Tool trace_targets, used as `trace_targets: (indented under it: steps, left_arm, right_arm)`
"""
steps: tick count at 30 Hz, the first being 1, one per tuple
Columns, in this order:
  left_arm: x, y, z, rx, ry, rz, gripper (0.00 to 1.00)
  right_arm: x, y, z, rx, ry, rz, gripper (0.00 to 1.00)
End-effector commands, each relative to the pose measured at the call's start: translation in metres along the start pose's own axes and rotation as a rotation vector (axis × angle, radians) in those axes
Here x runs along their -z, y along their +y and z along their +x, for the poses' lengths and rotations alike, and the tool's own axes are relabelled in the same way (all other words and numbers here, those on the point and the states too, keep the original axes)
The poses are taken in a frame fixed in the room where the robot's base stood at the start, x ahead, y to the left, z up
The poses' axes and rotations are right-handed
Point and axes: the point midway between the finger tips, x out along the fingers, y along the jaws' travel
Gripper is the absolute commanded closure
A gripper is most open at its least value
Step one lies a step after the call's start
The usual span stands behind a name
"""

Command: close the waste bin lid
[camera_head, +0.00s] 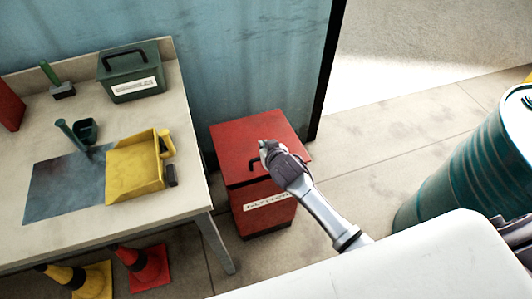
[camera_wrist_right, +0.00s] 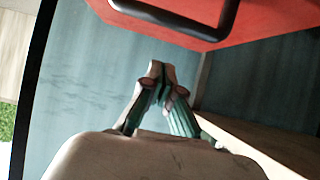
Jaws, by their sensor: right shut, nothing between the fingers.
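The red waste bin (camera_head: 262,212) stands on the floor beside the table, with a white label on its front. Its red lid (camera_head: 236,138) lies roughly flat over the bin; I cannot tell whether it is fully seated. A black handle (camera_head: 253,164) shows beside my fingers. My right gripper (camera_head: 264,147) is over the lid and partly hides it; contact is unclear. In the right wrist view the red lid (camera_wrist_right: 262,22) and black handle (camera_wrist_right: 180,18) fill the top, and my right gripper (camera_wrist_right: 157,70) is shut and empty. My left gripper is out of view.
The table (camera_head: 190,165) at left holds a green box (camera_head: 133,80), a yellow dustpan (camera_head: 133,170) and small tools. Cones (camera_head: 148,268) stand under it. A teal drum (camera_head: 470,165) stands at right. Floor between bin and drum is clear. A blue wall rises behind.

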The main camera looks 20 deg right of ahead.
Motion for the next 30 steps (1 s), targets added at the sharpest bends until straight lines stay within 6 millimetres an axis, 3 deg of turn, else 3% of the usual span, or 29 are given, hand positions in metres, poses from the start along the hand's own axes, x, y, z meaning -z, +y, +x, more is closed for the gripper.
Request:
trace_targets:
  steps: [1, 6, 20, 27, 30]
  left_arm:
    - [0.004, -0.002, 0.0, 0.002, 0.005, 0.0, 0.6]
    - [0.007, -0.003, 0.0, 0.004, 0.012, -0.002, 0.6]
    - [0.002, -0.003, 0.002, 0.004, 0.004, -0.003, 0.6]
    - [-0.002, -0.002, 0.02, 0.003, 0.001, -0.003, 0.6]
    - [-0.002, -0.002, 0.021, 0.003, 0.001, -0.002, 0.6]
  right_arm:
    - [-0.011, 0.0, 0.001, 0.0, -0.007, 0.0, 1.0]
    - [-0.025, 0.0, 0.004, 0.0, -0.005, 0.001, 1.0]
    - [-0.032, -0.001, 0.006, 0.0, -0.004, 0.001, 1.0]
    - [-0.069, 0.0, 0.017, -0.001, -0.006, 0.003, 1.0]
    - [-0.074, 0.0, 0.018, -0.001, -0.006, 0.002, 1.0]
